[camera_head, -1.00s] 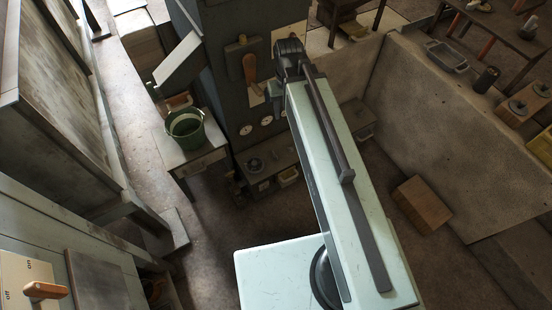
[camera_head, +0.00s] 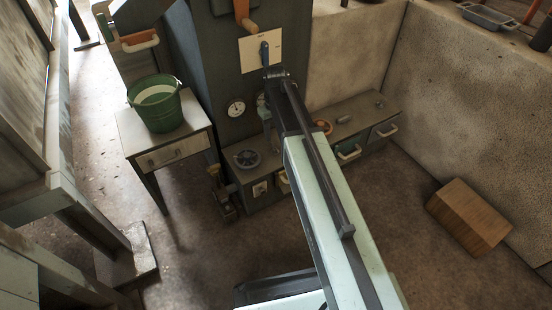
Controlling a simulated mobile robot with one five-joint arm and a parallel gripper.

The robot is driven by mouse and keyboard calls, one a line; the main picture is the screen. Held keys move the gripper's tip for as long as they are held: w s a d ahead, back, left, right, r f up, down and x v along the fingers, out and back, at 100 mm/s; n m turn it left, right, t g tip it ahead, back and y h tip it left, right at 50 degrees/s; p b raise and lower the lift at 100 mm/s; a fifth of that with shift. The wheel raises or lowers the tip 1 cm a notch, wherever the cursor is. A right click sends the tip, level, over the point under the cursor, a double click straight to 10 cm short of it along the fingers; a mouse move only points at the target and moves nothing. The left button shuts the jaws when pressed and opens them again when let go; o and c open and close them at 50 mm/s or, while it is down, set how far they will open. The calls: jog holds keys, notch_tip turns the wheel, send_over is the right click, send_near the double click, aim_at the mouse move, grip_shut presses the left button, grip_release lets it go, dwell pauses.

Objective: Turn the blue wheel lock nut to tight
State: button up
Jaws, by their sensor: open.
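A blue upright handle (camera_head: 264,54) sits on a cream plate (camera_head: 249,57) on the front of the dark cabinet. The plate's small labels are too blurred to read, and I cannot tell whether this handle is the blue wheel lock nut. My gripper (camera_head: 274,74) is at the far end of my arm, just below the blue handle in the picture. I cannot tell whether it touches the handle. My own arm hides most of its fingers, and nothing shows held in it.
A green bucket (camera_head: 157,104) stands on a small table (camera_head: 186,129) at left. A gauge (camera_head: 236,108) is on the cabinet. A dark wheel (camera_head: 247,158) and an orange ring (camera_head: 323,127) are on the low bench. A wooden box (camera_head: 469,217) lies on the floor at right.

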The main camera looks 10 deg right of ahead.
aim_at(275, 149)
notch_tip(275, 149, down, 8)
jog(key=b, duration=0.7)
jog(key=shift+b, duration=0.4)
jog(key=shift+r, duration=0.15)
